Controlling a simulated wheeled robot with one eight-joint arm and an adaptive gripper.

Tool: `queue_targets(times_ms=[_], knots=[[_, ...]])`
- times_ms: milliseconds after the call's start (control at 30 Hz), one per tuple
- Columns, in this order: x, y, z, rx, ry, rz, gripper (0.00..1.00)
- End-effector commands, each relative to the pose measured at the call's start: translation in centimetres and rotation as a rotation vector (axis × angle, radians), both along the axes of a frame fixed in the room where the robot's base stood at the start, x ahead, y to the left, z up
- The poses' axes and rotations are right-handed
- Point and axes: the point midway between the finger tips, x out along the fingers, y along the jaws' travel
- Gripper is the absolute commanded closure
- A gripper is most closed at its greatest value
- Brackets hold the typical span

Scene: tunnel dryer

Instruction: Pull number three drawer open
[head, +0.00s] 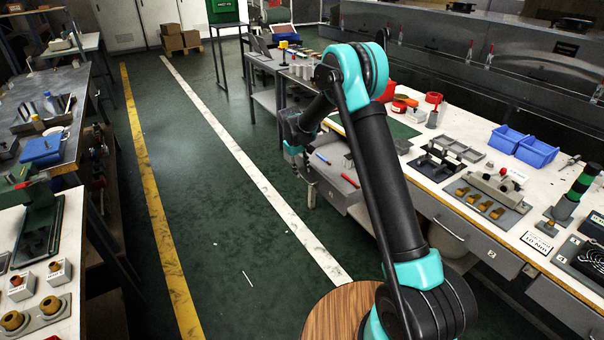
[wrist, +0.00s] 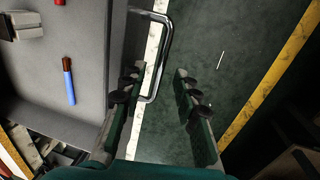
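A grey drawer (head: 338,187) under the right-hand workbench stands pulled out, with its inside showing. I cannot read a number on it. In the wrist view the drawer (wrist: 85,40) fills the left side, and its bent metal handle (wrist: 166,45) sticks out from the front. My gripper (wrist: 160,74) is open. Its left finger is by the drawer front and its right finger is out beyond the handle bar, with the bar's lower end between them. I cannot tell whether either finger touches it. In the head view my arm hides much of the gripper.
A blue-and-red marker (wrist: 68,82) lies in the drawer. The bench top (head: 412,172) carries fixtures and blue bins (head: 537,152). Another closed drawer (head: 440,218) is nearer me. The green floor (head: 225,200) beside the drawer is clear. A left-hand bench (head: 60,230) borders the aisle.

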Motion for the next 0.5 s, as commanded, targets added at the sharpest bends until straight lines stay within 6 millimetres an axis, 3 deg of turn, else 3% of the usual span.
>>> queue_targets(times_ms=[300,500], knots=[[-0.8,1.0,6.4,0.000,0.000,0.001,0.69],[-1.0,1.4,8.9,0.000,0.000,0.000,0.69]])
